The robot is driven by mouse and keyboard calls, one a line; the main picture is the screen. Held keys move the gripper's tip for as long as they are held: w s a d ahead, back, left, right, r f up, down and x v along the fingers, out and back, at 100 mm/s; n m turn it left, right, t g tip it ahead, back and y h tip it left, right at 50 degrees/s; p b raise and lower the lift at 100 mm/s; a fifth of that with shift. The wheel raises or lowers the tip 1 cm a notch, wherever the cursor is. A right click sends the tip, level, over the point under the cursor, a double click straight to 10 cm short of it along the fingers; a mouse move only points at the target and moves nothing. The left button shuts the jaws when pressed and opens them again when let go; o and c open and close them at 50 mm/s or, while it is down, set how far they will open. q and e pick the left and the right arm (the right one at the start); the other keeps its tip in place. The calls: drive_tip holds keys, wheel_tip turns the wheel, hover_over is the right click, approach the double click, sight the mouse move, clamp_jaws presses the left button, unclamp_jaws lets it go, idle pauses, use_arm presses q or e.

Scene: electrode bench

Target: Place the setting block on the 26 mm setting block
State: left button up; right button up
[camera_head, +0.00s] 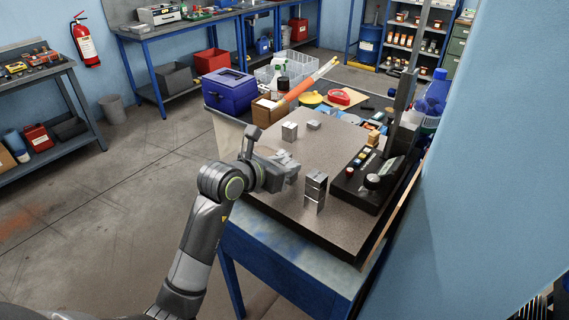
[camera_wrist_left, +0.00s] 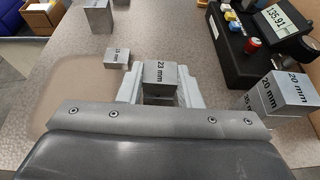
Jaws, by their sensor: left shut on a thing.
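My left gripper (camera_head: 291,171) is over the near left part of the stone plate. It is shut on a grey block (camera_wrist_left: 160,74) marked 23 mm, clear between its fingers in the left wrist view. In the head view the gripper mostly hides this block. To the right of the gripper stands a stack of blocks (camera_head: 315,190). In the left wrist view its upper block (camera_wrist_left: 292,92) reads 20 mm. The lower block (camera_wrist_left: 257,104) shows partly and its label is hard to read. My right gripper is not in view.
A small block (camera_wrist_left: 116,57) lies left of the held one. A taller block (camera_head: 289,131) and a low block (camera_head: 314,124) stand farther back. A black gauge stand (camera_head: 372,183) with a column is at the right. The plate (camera_head: 260,205) is bare between.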

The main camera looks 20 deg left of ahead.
use_arm(q)
drive_tip(key=shift+f, duration=0.2)
drive_tip(key=shift+f, duration=0.25)
drive_tip(key=o, duration=1.1)
drive_tip(key=shift+r, duration=0.1)
drive_tip(key=shift+r, duration=0.15)
drive_tip(key=b+v, duration=0.1)
drive_tip(key=v, duration=1.1)
drive_tip(key=shift+a+b, duration=0.1)
drive_tip(key=shift+b, duration=0.3)
